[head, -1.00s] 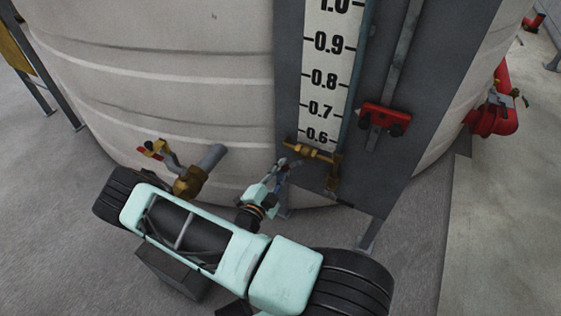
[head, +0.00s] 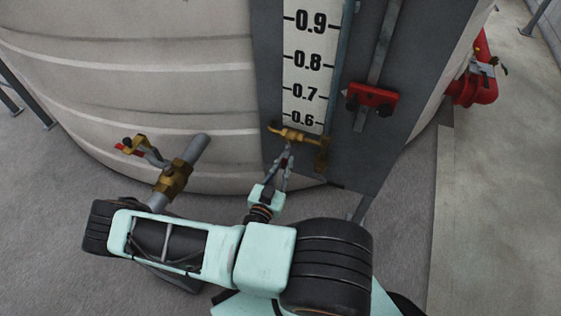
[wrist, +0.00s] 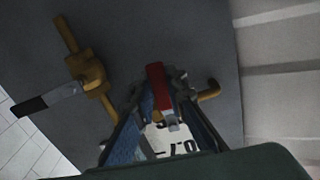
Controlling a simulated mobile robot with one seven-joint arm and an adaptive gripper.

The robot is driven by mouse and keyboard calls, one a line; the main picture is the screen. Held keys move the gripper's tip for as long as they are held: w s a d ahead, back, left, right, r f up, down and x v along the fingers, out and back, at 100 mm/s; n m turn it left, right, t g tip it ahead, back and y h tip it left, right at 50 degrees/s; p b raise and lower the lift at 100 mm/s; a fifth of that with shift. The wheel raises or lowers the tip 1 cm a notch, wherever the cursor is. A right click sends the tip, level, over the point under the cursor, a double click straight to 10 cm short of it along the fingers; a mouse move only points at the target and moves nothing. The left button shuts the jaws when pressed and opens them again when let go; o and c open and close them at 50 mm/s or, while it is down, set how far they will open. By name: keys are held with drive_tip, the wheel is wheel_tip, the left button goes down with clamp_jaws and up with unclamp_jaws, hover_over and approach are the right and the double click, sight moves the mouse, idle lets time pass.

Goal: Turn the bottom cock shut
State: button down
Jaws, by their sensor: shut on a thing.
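The brass bottom cock (head: 293,135) sits under the level gauge's 0.6 mark, with a brass elbow (head: 321,155) at its right. My gripper (head: 285,155) reaches up to it from below in the head view. In the wrist view a red lever (wrist: 156,75) stands between the fingertips of my gripper (wrist: 159,83), which are shut on it. A brass stub (wrist: 208,92) shows right of the fingers there. The cock's body is largely hidden behind the fingers and lever.
In the wrist view a brass valve (wrist: 90,75) with a dark lever (wrist: 45,100) lies left of the fingers. The white tank (head: 150,75) rises behind. A larger brass valve (head: 174,178) on a grey pipe juts out at left. A red clamp (head: 371,97) is on the panel at right.

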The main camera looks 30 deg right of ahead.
sight(286, 158)
drive_tip(key=shift+s+d+n, duration=0.1)
drive_tip(key=shift+s+n, duration=0.1)
drive_tip(key=shift+n, duration=0.2)
drive_tip(key=c, duration=1.9)
unclamp_jaws()
wheel_tip(286, 158, up, 10)
